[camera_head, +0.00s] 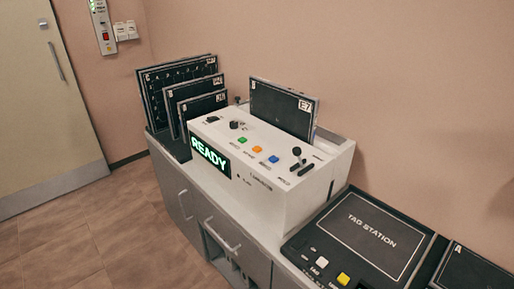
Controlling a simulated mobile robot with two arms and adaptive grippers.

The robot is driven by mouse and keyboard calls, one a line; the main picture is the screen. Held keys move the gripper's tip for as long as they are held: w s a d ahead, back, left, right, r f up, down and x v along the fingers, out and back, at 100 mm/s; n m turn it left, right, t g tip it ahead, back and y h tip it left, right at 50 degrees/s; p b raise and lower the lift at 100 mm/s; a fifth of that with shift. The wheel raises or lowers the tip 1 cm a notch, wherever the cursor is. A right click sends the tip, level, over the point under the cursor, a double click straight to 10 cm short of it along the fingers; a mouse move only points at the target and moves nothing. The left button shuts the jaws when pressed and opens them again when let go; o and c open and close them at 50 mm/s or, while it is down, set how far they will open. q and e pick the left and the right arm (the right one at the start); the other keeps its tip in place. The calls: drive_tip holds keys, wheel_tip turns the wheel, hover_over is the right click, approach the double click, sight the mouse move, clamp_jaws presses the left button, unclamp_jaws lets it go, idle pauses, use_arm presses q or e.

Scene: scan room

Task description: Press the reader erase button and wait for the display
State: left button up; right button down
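The reader (312,189) is a white box on the cabinet top in the middle of the view. Its front display (210,157) shows READY in bright green letters on black. Its sloped top has a green button (242,140), an orange button (257,149) and a blue button (273,159) in a row. The small labels beside them are too blurred to read, so I cannot tell which is the erase button. A dark plate (282,108) stands upright at the reader's back. Neither of my grippers is in view.
Several dark plates (160,84) stand at the cabinet's left end. A tag station (372,236) with a yellow button (343,279) lies front right. A door (45,100) and open floor (90,240) are left.

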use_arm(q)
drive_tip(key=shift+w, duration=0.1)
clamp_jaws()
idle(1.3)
